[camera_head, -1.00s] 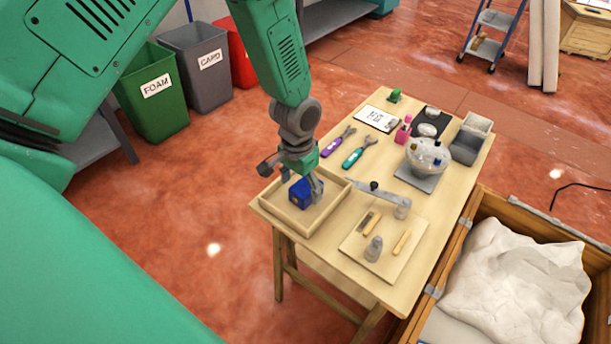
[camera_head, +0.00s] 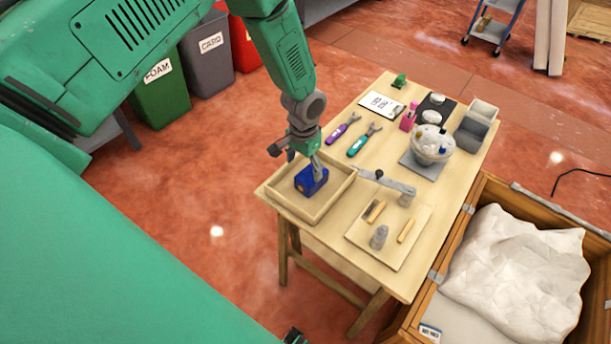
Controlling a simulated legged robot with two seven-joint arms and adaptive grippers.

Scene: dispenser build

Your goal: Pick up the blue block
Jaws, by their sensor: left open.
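The blue block (camera_head: 311,181) lies in a shallow wooden tray (camera_head: 338,203) at the table's near left corner. A small yellowish mark shows on its near side. My left gripper (camera_head: 297,160) is directly above the tray, pointing down, with its fingers spread. One grey finger reaches down at the block's upper edge and hides a little of it. The other, darker finger stands out to the left. I cannot tell whether the finger touches the block.
A wooden crate (camera_head: 440,268) with white wrapping stands close at the right.

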